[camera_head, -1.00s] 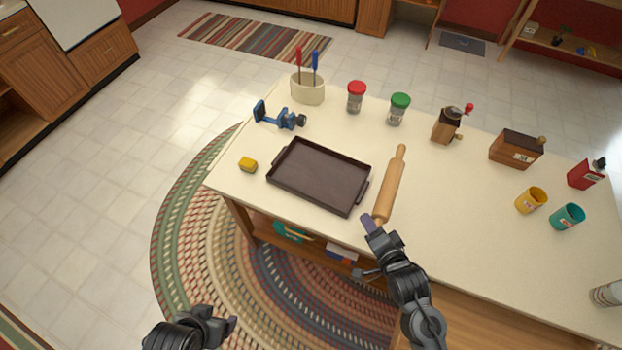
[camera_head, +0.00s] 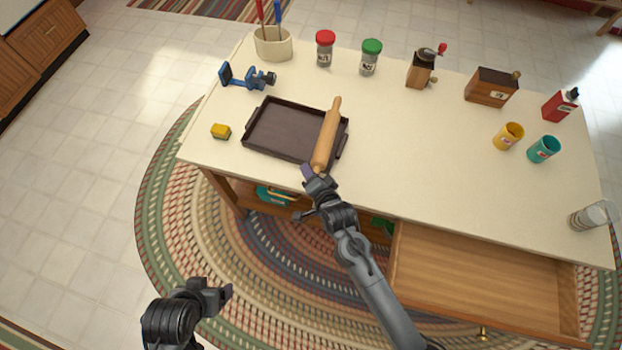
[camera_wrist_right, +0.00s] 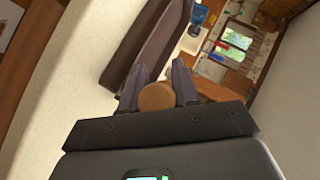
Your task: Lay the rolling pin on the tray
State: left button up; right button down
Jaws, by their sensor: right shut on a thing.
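The wooden rolling pin (camera_head: 327,137) extends from my right gripper (camera_head: 311,176) across the right end of the dark tray (camera_head: 262,144) in the head view. My right gripper is shut on the pin's near handle. The wrist view shows the round end of the rolling pin (camera_wrist_right: 156,97) between the two fingers, with the tray (camera_wrist_right: 150,45) beyond. I cannot tell whether the pin touches the tray or is held above it. My left gripper (camera_head: 222,294) is low at the left, away from the table, and its finger gap is unclear.
A utensil crock (camera_head: 273,45), red-lidded jar (camera_head: 325,50) and green-lidded jar (camera_head: 370,58) stand behind. An open drawer (camera_head: 470,280) juts out at front right. The countertop's middle right is clear.

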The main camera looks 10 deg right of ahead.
jog(key=shift+f+b, duration=0.3)
jog(key=shift+f, duration=1.55)
